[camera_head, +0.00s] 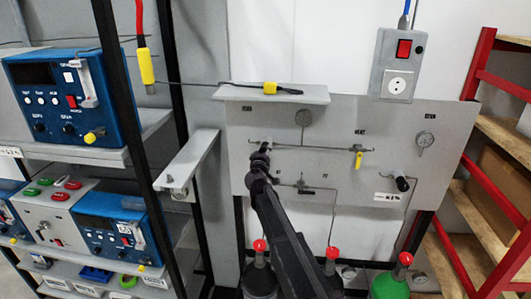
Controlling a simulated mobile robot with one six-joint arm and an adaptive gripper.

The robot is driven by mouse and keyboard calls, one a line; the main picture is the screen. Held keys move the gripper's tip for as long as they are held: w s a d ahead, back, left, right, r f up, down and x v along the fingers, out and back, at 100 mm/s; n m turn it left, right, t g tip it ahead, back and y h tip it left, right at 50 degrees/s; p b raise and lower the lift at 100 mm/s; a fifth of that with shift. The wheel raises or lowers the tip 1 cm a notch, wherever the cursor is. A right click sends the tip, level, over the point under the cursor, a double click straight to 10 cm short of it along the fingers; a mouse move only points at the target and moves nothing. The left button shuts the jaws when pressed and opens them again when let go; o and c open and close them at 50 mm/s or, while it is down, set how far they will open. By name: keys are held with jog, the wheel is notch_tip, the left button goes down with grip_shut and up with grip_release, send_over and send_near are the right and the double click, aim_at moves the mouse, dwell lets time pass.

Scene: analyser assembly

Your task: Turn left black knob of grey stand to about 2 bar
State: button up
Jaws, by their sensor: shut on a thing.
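The grey stand (350,115) carries an upright panel with thin pipes and two round gauges. My gripper (265,149) is at the panel's left part, at the left end of the upper pipe. It is shut on the left black knob, which is mostly hidden by the dark fingers. The left gauge (303,118) sits up and to the right of my gripper, and its needle is too small to read. The right black knob (402,184) stands out from the panel's lower right, below the right gauge (424,140).
A yellow valve handle (359,158) is to the right. Red-capped bottles, one of them green (390,286), stand below. Blue analysers (70,95) fill the left rack.

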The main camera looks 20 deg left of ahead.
jog(key=shift+w+m, duration=0.1)
jog(key=shift+m, duration=0.2)
jog(key=o, duration=1.1)
jog(key=shift+o, duration=0.2)
jog(key=v, duration=1.2)
